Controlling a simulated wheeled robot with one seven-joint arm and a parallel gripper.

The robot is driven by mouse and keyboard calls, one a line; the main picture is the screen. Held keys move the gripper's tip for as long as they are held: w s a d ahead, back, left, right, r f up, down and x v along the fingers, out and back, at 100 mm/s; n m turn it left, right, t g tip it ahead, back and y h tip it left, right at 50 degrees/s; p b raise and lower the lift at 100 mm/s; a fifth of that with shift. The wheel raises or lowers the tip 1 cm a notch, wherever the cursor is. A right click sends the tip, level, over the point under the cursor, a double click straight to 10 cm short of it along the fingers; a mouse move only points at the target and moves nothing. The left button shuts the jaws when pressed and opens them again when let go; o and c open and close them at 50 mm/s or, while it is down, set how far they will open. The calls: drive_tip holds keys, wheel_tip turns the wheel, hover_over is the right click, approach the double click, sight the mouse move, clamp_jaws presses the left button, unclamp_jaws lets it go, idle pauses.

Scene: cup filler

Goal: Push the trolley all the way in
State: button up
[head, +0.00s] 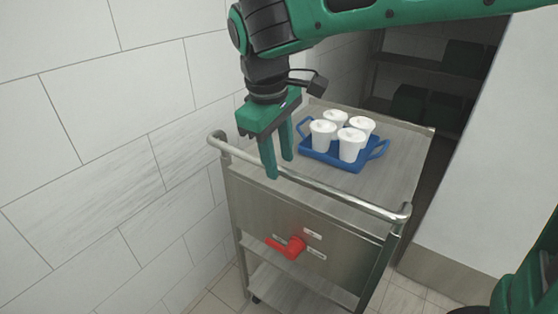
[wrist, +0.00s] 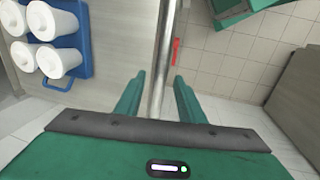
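The steel trolley (head: 290,215) stands beside the tiled wall, facing a dark recess. Its push bar (head: 335,194) runs along the near top edge and shows in the wrist view (wrist: 165,50). My gripper (head: 278,172) points down at the left part of the bar. Its fingers (wrist: 160,95) are apart, one on each side of the bar, and appear open with small gaps. Whether either finger touches the bar is unclear. A red lever (head: 287,247) sits on the trolley's front panel, pointing left, between small labels.
A blue tray (head: 326,157) with several lidded white cups (head: 352,144) rests on the trolley top. Shelves with dark green crates (head: 410,102) stand in the recess behind. The tiled wall (head: 110,150) is close on the left; a pale panel (head: 505,150) stands on the right.

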drive_tip(key=shift+w+f, duration=0.1)
drive_tip(key=shift+f, duration=0.55)
clamp_jaws()
drive_tip(key=shift+w+d, duration=0.1)
